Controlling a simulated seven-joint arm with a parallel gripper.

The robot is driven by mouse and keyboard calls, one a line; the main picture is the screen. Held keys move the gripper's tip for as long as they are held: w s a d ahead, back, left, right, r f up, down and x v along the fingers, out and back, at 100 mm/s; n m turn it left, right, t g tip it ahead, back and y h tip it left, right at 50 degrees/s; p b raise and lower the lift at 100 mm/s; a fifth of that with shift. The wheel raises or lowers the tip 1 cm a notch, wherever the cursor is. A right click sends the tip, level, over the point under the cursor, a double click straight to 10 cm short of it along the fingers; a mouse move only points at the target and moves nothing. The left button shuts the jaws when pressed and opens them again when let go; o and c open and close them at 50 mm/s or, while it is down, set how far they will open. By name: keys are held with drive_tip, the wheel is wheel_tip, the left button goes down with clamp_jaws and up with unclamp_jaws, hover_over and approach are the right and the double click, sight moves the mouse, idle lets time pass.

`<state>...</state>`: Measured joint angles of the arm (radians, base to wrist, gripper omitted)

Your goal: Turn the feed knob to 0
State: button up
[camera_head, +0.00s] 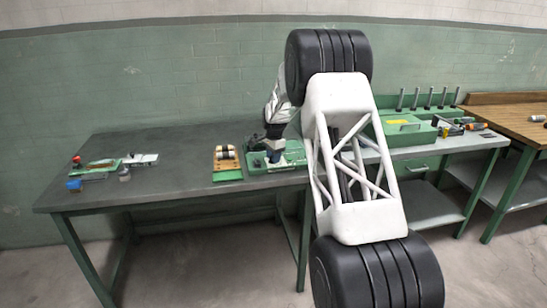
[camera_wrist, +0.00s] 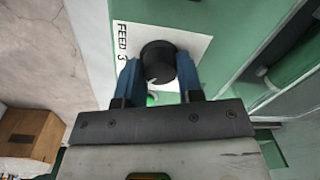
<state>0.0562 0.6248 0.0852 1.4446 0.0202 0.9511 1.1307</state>
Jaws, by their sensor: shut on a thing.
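The feed knob (camera_wrist: 158,62) is a round black knob on a white label plate (camera_wrist: 196,42) fixed to a green panel, seen in the wrist view. The plate reads "FEED 3" beside the knob. My gripper (camera_wrist: 158,72) has its two blue fingers on either side of the knob and is shut on it. In the head view my gripper (camera_head: 274,150) is over a green machine (camera_head: 292,160) on the dark table. The knob cannot be made out there, and my white arm hides part of the scene.
A wooden rack with rollers (camera_head: 227,160) stands just left of the green machine. A green case (camera_head: 405,132) and a wooden bench (camera_head: 510,118) are at right. The table's middle left is clear.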

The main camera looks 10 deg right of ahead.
drive_tip(key=shift+n, duration=0.5)
drive_tip(key=n, duration=1.1)
drive_tip(key=shift+w+n, duration=0.1)
drive_tip(key=shift+n, duration=1.9)
drive_tip(key=o, duration=0.9)
